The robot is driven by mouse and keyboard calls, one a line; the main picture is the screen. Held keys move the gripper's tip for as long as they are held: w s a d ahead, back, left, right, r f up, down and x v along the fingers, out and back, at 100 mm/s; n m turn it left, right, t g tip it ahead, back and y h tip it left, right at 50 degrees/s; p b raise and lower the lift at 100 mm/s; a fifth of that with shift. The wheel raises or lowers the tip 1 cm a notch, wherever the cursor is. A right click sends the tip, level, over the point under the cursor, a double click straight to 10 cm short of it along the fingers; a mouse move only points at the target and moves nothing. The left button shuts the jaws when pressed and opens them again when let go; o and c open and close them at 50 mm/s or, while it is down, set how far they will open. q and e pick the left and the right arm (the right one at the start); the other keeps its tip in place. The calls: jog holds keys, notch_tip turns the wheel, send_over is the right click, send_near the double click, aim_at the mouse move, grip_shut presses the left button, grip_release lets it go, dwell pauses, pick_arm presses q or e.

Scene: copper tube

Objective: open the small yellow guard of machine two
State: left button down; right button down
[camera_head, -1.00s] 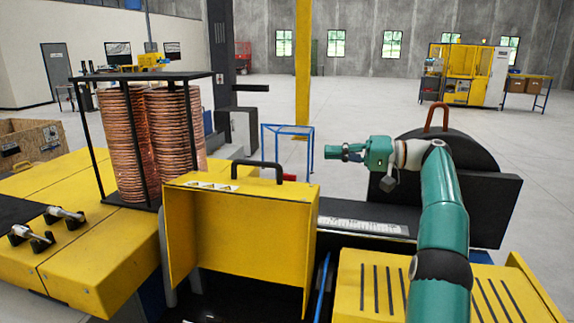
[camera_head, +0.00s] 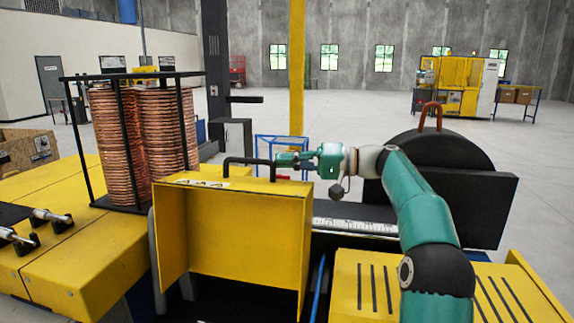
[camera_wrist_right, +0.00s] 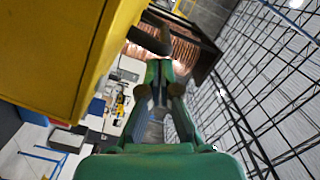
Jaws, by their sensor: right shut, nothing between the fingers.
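The small yellow guard (camera_head: 235,225) stands in front of me in the head view, with a black bar handle (camera_head: 248,160) on its top edge. My right gripper (camera_head: 280,158) is shut and empty beside the right end of the handle; I cannot tell whether it touches. In the right wrist view the shut fingers (camera_wrist_right: 159,72) point toward the dark handle (camera_wrist_right: 150,38), and the yellow guard (camera_wrist_right: 60,55) fills the upper left. My left gripper is not in view.
Copper tube coils (camera_head: 145,135) stand in a black frame left of the guard. A black wheel-shaped housing (camera_head: 430,165) stands to the right. A slotted yellow cover (camera_head: 375,285) lies in front. A blue frame (camera_head: 285,150) stands on the floor behind.

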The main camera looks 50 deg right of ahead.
aim_at(279, 188)
dwell(0.3)
jog(key=s+a+b, duration=0.1)
jog(key=a+b, duration=0.1)
jog(key=s+a+n+b, duration=0.1)
jog(key=b, duration=0.2)
jog(key=s+a+n+b, duration=0.1)
jog(key=a+b, duration=0.1)
jog(key=b, duration=0.1)
jog(key=shift+a+f, duration=0.2)
jog(key=shift+a, duration=0.15)
jog(key=shift+s+a+r+b, duration=0.15)
jog(key=shift+a+r+b, duration=0.05)
jog(key=shift+a+b, duration=0.1)
jog(key=shift+r, duration=0.15)
